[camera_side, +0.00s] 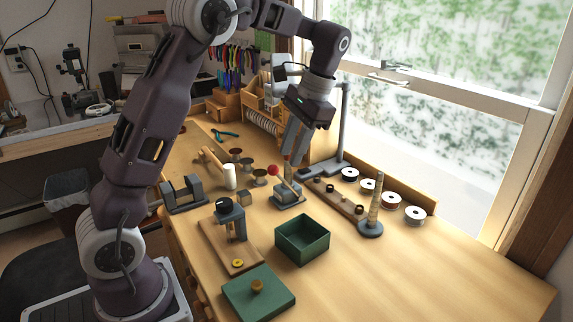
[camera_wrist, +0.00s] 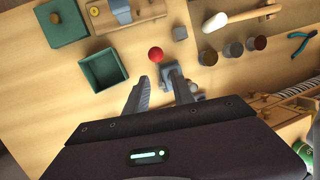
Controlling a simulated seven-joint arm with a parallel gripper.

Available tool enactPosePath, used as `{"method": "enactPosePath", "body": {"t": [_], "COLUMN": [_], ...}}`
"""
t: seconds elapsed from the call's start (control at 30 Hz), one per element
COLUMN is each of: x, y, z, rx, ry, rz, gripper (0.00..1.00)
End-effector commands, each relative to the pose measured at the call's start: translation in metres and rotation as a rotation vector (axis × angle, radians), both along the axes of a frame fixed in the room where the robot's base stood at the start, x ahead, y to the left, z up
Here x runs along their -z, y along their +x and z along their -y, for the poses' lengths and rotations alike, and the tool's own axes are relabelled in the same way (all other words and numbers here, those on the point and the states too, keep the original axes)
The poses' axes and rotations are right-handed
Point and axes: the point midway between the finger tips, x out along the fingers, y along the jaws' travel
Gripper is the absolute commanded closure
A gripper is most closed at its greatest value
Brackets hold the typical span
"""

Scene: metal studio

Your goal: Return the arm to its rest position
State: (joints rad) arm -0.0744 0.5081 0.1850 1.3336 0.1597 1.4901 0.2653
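My gripper (camera_side: 292,155) hangs from the bent arm above the middle of the wooden bench, pointing down. In the wrist view its two grey fingers (camera_wrist: 156,82) stand apart with nothing visible held between them. The fingertips are close to a small grey lever device with a red ball knob (camera_side: 273,170). The red ball (camera_wrist: 155,54) shows just beyond the fingertips in the wrist view. A thin brownish upright piece (camera_side: 288,172) is below the fingers in the side view; I cannot tell whether they touch it.
An open green box (camera_side: 303,252) and its green lid (camera_side: 258,298) lie at the front. A small press on a wooden base (camera_side: 230,245), a mallet (camera_side: 229,176), a ring mandrel (camera_side: 372,215) and a grey stand (camera_side: 340,140) surround the gripper. The bench's front right is clear.

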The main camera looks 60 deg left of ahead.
Motion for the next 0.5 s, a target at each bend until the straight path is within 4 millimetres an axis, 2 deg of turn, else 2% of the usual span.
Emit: {"method": "enactPosePath", "body": {"t": [0.17,0.5], "x": [-0.017,-0.017], "y": [0.004,0.004], "z": [0.003,0.003], "rx": [0.000,0.000], "ry": [0.001,0.000], "rz": [0.001,0.000], "gripper": [0.70,0.70]}}
